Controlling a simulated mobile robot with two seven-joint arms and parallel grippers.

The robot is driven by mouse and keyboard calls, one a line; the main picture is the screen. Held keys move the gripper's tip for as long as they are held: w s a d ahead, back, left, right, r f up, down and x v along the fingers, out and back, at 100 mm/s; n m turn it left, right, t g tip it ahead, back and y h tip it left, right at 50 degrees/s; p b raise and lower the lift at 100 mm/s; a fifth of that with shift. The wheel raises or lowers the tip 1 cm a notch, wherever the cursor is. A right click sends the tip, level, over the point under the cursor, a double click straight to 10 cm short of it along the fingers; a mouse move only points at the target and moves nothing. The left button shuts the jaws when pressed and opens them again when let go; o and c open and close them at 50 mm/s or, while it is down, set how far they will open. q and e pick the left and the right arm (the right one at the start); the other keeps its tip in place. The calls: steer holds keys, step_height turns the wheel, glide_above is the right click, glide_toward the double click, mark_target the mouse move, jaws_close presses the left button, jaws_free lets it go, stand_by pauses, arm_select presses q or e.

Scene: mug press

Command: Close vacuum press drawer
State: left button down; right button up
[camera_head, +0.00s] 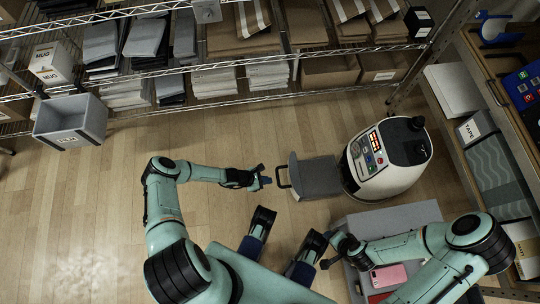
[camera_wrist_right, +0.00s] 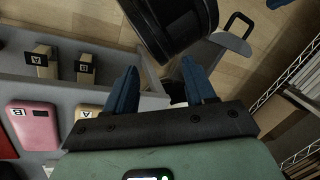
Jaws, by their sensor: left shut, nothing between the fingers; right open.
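The vacuum press (camera_head: 385,158), a rounded white and black machine with a button panel, stands on the wooden floor right of centre in the head view. Its grey drawer (camera_head: 318,178) sticks out to the left, open, with a black loop handle (camera_head: 283,177) at its outer end. The drawer (camera_wrist_right: 228,44) and handle (camera_wrist_right: 238,22) also show at the top of the right wrist view. My left gripper (camera_head: 264,178) is shut and empty, just left of the handle with a small gap. My right gripper (camera_head: 329,250) is open and empty; its blue fingers show in the wrist view (camera_wrist_right: 160,88).
A grey tray (camera_head: 424,212) with a pink phone case (camera_head: 388,275) lies below the press, under my right arm. Wire shelves (camera_head: 215,68) with boxes line the back. A grey bin (camera_head: 70,120) is at left. The floor left of my left gripper is clear.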

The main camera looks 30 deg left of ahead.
mark_target(291, 180)
arm_select(q)
steer(key=b+x, duration=0.3)
steer(key=x, duration=0.4)
steer(key=shift+w+d+f, duration=0.15)
steer(key=shift+d+f, duration=0.05)
steer(key=shift+f, duration=0.1)
steer(key=shift+w+d+r+b, duration=0.1)
steer(key=shift+w+d+b, duration=0.1)
steer(key=shift+w+d, duration=0.45)
steer(key=shift+w+d+r+b, duration=0.1)
steer(key=shift+w+d+b, duration=0.1)
steer(key=shift+w+d, duration=0.4)
arm_select(e)
step_height(291, 180, down, 6)
steer(key=w+d, duration=0.1)
steer(key=d, duration=0.2)
steer(key=shift+w+m+h, duration=0.3)
steer(key=shift+w+h, duration=0.05)
steer(key=shift+h, duration=0.05)
arm_select(q)
steer(key=shift+s+d, duration=0.15)
arm_select(e)
steer(key=shift+r, duration=0.1)
